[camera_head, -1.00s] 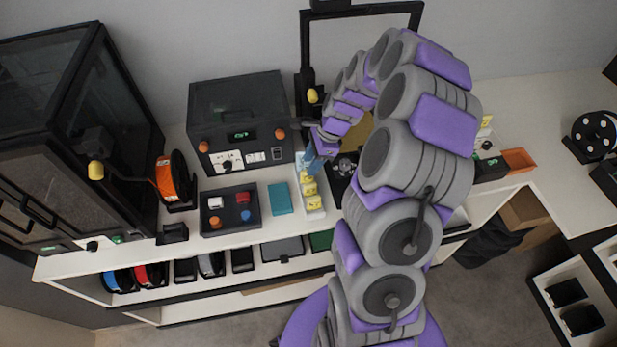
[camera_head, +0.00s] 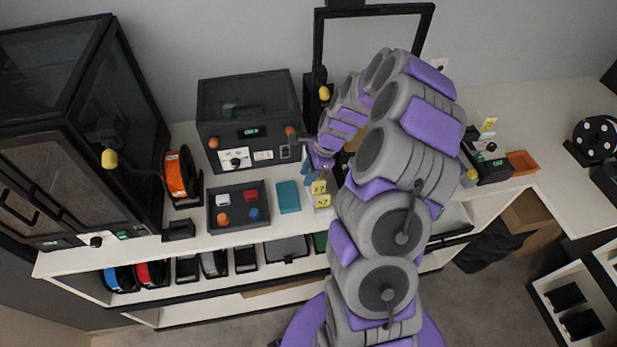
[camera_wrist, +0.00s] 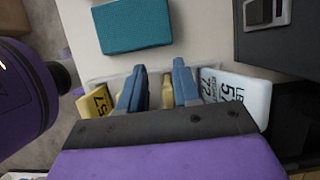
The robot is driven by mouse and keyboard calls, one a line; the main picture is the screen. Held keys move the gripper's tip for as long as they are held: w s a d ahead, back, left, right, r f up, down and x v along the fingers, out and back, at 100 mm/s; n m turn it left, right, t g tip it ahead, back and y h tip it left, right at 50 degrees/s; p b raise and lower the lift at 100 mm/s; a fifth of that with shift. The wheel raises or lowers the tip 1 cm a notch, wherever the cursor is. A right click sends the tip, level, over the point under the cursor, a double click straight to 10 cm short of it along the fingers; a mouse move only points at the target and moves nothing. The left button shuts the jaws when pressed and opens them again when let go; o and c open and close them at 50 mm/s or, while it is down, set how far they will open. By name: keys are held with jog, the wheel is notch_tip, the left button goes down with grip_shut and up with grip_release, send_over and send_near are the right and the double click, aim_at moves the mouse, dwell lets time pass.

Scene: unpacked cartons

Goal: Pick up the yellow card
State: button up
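Yellow cards marked with numbers stand in a narrow white tray on the shelf top. In the head view two show, a rear card (camera_head: 319,187) and a front card (camera_head: 322,201). My gripper (camera_head: 316,163) is over the rear part of the tray and hides what lies there. In the wrist view my gripper (camera_wrist: 158,72) has its two blue fingers apart over the tray. A yellow card (camera_wrist: 96,103) is left of the fingers and a white card (camera_wrist: 238,94) with numbers is right of them. Some yellow shows between the fingers, partly hidden.
A teal box (camera_head: 287,197) stands left of the tray, near the fingers. A black tray (camera_head: 238,207) with small coloured objects lies further left. A dark machine (camera_head: 249,115) stands behind, and an orange spool (camera_head: 177,173) is at the left. An orange bin (camera_head: 521,162) is at the right.

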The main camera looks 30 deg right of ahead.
jog(key=d, duration=0.4)
jog(key=shift+f, duration=0.2)
grip_shut()
jog(key=shift+a+r, duration=0.1)
jog(key=shift+a, duration=1.25)
jog(key=shift+d, duration=0.75)
jog(key=shift+a+r, duration=0.2)
jog(key=shift+r, duration=0.3)
notch_tip(320, 180, up, 27)
jog(key=p, duration=0.4)
